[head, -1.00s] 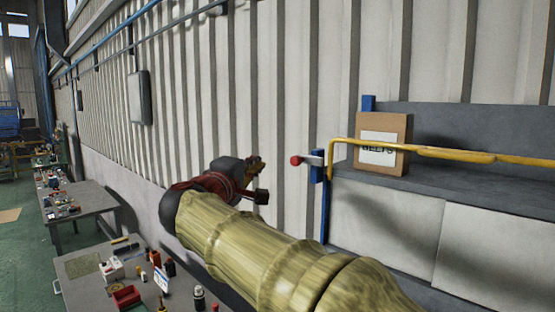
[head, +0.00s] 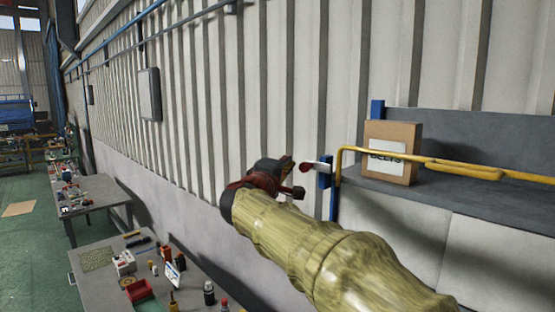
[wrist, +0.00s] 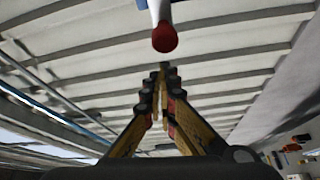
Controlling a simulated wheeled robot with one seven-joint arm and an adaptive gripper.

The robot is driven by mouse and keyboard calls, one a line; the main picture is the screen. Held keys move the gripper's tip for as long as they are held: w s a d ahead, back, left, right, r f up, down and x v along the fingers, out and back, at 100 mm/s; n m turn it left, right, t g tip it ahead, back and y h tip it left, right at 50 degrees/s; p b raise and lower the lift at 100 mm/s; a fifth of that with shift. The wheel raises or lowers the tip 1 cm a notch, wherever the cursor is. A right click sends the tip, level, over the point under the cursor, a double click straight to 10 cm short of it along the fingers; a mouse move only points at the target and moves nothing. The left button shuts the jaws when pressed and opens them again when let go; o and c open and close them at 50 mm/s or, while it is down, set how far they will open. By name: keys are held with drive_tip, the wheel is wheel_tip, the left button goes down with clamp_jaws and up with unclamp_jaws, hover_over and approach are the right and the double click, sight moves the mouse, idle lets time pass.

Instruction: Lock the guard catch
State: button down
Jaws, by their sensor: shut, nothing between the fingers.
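The guard catch is a white lever (head: 318,164) with a red knob (head: 305,169), mounted on a blue post (head: 325,181) at the shelf's left end. A yellow guard bar (head: 400,160) runs right from there across the shelf front. My gripper (head: 287,167) is just left of the knob in the head view. In the wrist view the gripper (wrist: 160,76) is shut and empty, its fingertips meeting below the red knob (wrist: 165,38) in the picture. The white lever (wrist: 160,10) runs out of the top edge. Contact with the knob cannot be told.
A cardboard box (head: 393,150) stands on the grey shelf (head: 450,190) behind the bar. The corrugated wall (head: 280,80) rises behind my arm. A workbench with tools (head: 95,285) stands at lower left, with open green floor (head: 30,240) beyond.

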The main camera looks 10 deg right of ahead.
sight(307, 169)
drive_tip(key=shift+s+d+f, duration=0.2)
drive_tip(key=shift+d+f, duration=0.05)
drive_tip(key=shift+s, duration=0.1)
drive_tip(key=s+d+b, duration=0.1)
drive_tip(key=s+b, duration=0.1)
drive_tip(key=b, duration=0.1)
drive_tip(key=s+d+b, duration=0.2)
drive_tip(key=shift+s+f+b, duration=0.2)
drive_tip(key=shift+b, duration=0.2)
drive_tip(key=shift+s+d+r+b, duration=0.15)
drive_tip(key=shift+s+d+b, duration=0.25)
drive_tip(key=shift+s, duration=0.15)
drive_tip(key=shift+r, duration=0.1)
